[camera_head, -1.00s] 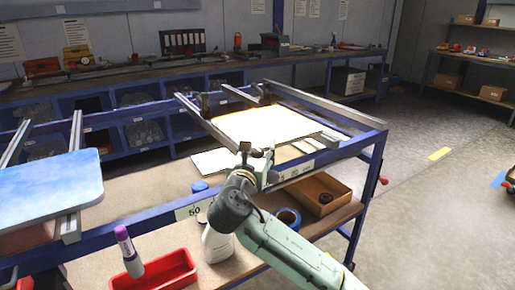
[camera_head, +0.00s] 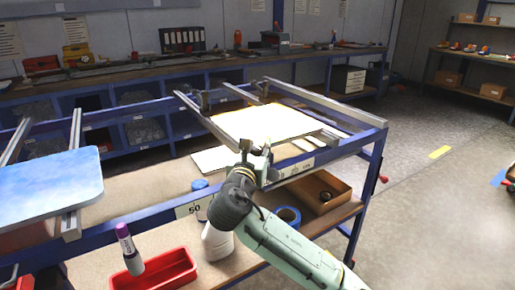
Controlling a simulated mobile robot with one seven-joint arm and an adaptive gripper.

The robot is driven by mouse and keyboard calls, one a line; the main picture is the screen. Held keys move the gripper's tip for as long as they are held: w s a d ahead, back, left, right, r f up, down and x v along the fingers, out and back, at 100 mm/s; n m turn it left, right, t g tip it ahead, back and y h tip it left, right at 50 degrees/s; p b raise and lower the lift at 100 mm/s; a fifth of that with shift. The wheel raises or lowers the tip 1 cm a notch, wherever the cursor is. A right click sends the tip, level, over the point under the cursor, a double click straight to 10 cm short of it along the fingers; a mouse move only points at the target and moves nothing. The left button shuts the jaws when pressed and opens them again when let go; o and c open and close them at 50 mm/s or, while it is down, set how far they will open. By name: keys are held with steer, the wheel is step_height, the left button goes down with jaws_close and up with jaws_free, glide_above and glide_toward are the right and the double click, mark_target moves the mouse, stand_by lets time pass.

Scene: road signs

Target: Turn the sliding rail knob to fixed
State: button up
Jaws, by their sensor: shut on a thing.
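My gripper (camera_head: 254,157) is at the near end of the left sliding rail (camera_head: 212,126) on the blue frame, beside the white panel. It is shut on the rail knob, which is small, dark and mostly hidden by the fingers and wrist. I cannot read which way the knob points or any marking for fixed. A second rail (camera_head: 325,103) runs along the right side of the panel. The white panel (camera_head: 265,124) lies between the rails.
A blue-white sign board (camera_head: 48,184) lies on rails at the left. Below are a red tray (camera_head: 165,272), a purple-capped marker (camera_head: 128,248), a white bottle (camera_head: 217,240), a blue tape roll (camera_head: 288,216) and a cardboard box (camera_head: 322,190).

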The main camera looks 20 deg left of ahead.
steer(key=shift+a+m+h, duration=0.1)
steer(key=shift+m+h, duration=0.2)
steer(key=shift+h, duration=0.2)
steer(key=shift+m+h, duration=0.6)
steer(key=shift+h, duration=0.3)
steer(key=m+h+p, duration=0.1)
steer(key=m+h, duration=0.2)
steer(key=h, duration=0.1)
steer(key=shift+r+g+h+p, duration=0.15)
steer(key=shift+g+h+p, duration=0.15)
steer(key=shift+p, duration=0.05)
steer(key=shift+m+g+h+p, duration=0.4)
steer(key=shift+m+h+p, duration=0.4)
steer(key=shift+h+p, duration=0.45)
steer(key=shift+m+g+h+p, duration=0.3)
steer(key=shift+m+h+p, duration=0.1)
steer(key=shift+h+p, duration=0.2)
steer(key=o, duration=1.1)
steer(key=shift+o, duration=0.2)
